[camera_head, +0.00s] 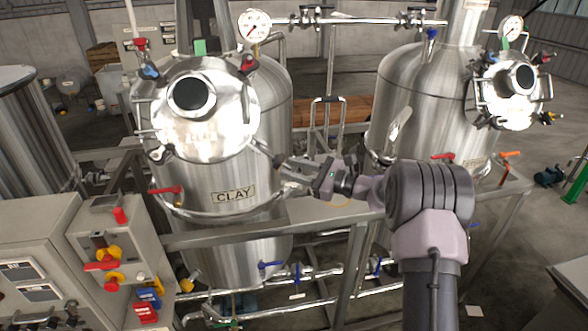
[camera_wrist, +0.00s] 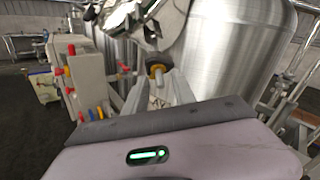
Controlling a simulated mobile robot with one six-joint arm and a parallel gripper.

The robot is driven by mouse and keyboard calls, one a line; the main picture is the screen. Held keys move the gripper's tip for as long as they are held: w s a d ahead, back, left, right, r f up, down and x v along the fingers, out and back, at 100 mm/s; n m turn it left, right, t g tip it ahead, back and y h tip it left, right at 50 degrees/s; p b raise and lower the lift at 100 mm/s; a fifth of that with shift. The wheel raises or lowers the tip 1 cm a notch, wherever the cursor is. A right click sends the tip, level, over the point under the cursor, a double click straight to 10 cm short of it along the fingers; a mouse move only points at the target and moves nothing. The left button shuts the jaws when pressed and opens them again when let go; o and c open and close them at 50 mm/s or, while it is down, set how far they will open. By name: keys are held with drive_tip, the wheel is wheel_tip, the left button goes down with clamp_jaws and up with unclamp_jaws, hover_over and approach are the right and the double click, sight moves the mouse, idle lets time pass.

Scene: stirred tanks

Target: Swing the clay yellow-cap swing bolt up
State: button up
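The clay tank (camera_head: 233,192) stands left of centre in the head view, its round steel lid (camera_head: 228,125) facing forward with clamps around the rim. The yellow-cap swing bolt (camera_wrist: 157,69) shows in the wrist view just beyond my fingertips, its yellow cap around a dark centre. In the head view my gripper (camera_head: 280,163) is at the lower right of the lid, and I cannot make out the yellow cap there. In the wrist view my gripper (camera_wrist: 160,84) has its fingers apart, pointing at the cap. Contact with the cap cannot be made out.
A second tank (camera_head: 415,85) with a similar lid stands at the right. Red-handled valve (camera_head: 166,190) sits on the clay tank's lower left. A control box (camera_head: 112,235) with coloured knobs is at the front left. A steel frame and pipes run below.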

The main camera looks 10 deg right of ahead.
clamp_jaws()
idle(1.4)
